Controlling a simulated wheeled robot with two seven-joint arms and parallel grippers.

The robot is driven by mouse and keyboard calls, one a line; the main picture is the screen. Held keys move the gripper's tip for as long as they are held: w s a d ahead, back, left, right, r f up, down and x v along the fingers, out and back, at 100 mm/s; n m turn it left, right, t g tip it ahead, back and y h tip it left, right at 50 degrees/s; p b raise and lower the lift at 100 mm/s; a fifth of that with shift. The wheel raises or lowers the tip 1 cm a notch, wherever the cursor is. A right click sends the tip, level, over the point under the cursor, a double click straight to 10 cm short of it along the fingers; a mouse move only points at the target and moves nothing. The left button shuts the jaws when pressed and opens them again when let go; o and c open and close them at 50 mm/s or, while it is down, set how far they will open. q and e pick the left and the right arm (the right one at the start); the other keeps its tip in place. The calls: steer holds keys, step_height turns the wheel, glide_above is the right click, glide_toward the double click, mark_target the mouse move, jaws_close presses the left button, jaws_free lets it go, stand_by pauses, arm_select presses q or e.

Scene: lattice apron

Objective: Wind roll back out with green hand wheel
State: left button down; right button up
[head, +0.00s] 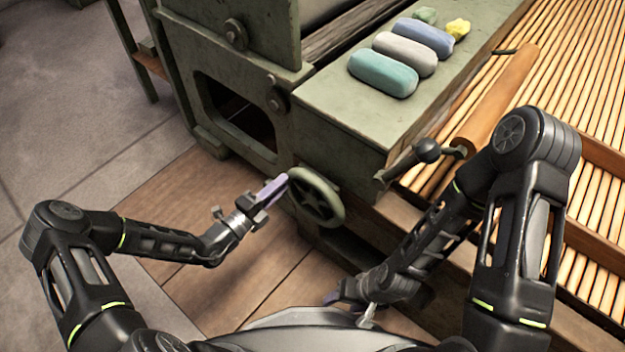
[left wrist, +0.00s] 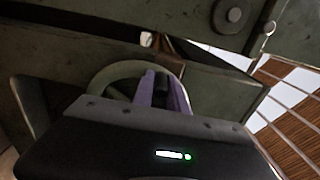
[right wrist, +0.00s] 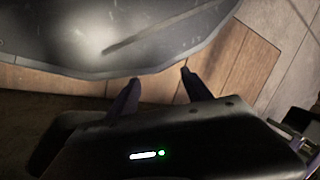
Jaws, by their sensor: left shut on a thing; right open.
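The green hand wheel (head: 317,197) is mounted on the side of the green machine, below its flat top. My left gripper (head: 284,181) reaches it from the left, shut on the upper left part of its rim. In the left wrist view the wheel (left wrist: 124,70) shows as an arc behind the purple fingers (left wrist: 163,92). A brown wooden roll (head: 505,90) lies along the wooden slats at the right. My right gripper (head: 345,297) is low by my body, open and empty. Its fingers (right wrist: 157,95) stand apart in the right wrist view.
Several teal, grey and blue rounded blocks (head: 407,55) and a yellow piece (head: 458,28) lie on the machine's green top (head: 335,110). A dark ball-ended lever (head: 426,151) sticks out near the roll. The slatted apron (head: 590,60) fills the right. Wooden floor (head: 170,205) is free at left.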

arm_select(q)
steer(key=shift+w+a+f+b, duration=0.1)
steer(key=shift+f+b, duration=0.55)
steer(key=shift+f, duration=0.3)
steer(key=shift+w+a+f+b, duration=0.1)
steer(key=shift+f+b, duration=0.55)
steer(key=shift+f, duration=0.3)
